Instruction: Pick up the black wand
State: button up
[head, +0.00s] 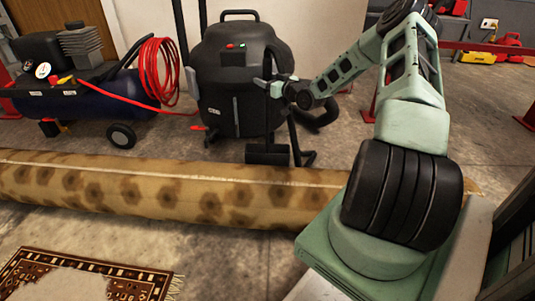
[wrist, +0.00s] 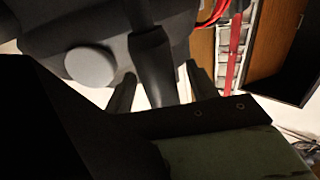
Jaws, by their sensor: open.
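The black wand (head: 271,120) stands nearly upright against the front of the black vacuum cleaner (head: 228,85), with its wide floor head at the bottom. My gripper (head: 268,86) is at the wand's upper part, in front of the vacuum. In the wrist view, the dark tube of the wand (wrist: 151,62) runs between the two spread fingers of my gripper (wrist: 161,90). The fingers are open, with gaps to the tube on both sides. Part of the wand's upper end is hidden by the gripper in the head view.
A rolled patterned rug (head: 150,187) lies across the floor between my base and the vacuum. A blue compressor (head: 95,97) with a coiled red hose (head: 160,70) stands at left. A flat fringed rug (head: 95,275) lies at front left.

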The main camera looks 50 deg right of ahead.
jog(key=shift+w+d, duration=0.1)
jog(key=shift+w, duration=0.85)
jog(key=shift+r, duration=0.1)
jog(key=c, duration=1.1)
